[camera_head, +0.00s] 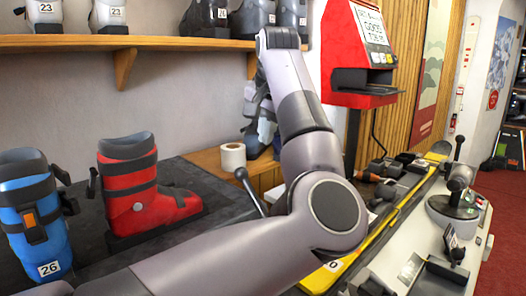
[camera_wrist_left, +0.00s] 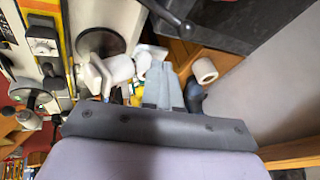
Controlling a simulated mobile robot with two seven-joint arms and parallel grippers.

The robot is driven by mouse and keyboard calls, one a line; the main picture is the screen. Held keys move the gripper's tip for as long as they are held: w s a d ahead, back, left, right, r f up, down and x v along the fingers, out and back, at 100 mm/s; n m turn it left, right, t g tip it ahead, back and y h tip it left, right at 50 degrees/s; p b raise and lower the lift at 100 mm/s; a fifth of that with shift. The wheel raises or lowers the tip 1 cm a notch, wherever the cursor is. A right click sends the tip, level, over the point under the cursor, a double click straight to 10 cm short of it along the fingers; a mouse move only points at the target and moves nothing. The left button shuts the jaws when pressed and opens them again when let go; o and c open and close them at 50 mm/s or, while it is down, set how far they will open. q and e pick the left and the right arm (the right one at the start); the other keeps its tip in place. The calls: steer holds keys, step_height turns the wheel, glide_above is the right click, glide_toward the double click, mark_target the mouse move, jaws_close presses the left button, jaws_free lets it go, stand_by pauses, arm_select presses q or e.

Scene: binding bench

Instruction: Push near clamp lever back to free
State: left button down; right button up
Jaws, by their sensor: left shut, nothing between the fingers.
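A clamp lever (camera_head: 249,187), a thin rod with a black ball on its end, sticks up and left from behind my left arm in the head view. My arm hides the clamp body there. In the left wrist view a dark lever with a ball end (camera_wrist_left: 186,29) crosses the top, and white clamp parts (camera_wrist_left: 117,68) stand left of my fingers. My left gripper (camera_wrist_left: 161,70) is shut and empty, apart from the dark lever in that picture. Its fingers cannot be made out clearly in the head view. A second clamp (camera_head: 459,182) with an upright black-knobbed lever (camera_head: 459,147) stands farther along the bench. The right gripper is not in view.
A yellow ski (camera_head: 395,218) runs along the bench. A red boot (camera_head: 140,200) and a blue boot (camera_head: 35,225) stand on the dark mat at left. A white roll (camera_head: 232,158) stands behind the lever. A red terminal (camera_head: 355,50) and a boot shelf (camera_head: 120,43) are above.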

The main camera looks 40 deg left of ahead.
arm_select(q)
glide_toward(245, 170)
step_height(245, 170, down, 4)
steer(key=w+d, duration=0.2)
steer(key=d, duration=0.1)
steer(key=a, duration=0.1)
steer(key=a+f, duration=0.1)
steer(key=a+p, duration=0.1)
steer(key=shift+w+a+f, duration=0.15)
steer(key=shift+f, duration=0.2)
steer(key=shift+a+f, duration=0.3)
steer(key=shift+a, duration=0.15)
steer(key=shift+a, duration=0.1)
steer(key=shift+a+f+h+p, duration=0.1)
steer(key=shift+a+h+p, duration=0.2)
steer(key=shift+a+p, duration=0.15)
steer(key=shift+w+a+f, duration=0.1)
steer(key=shift+a+f, duration=0.45)
steer(key=shift+r, duration=0.1)
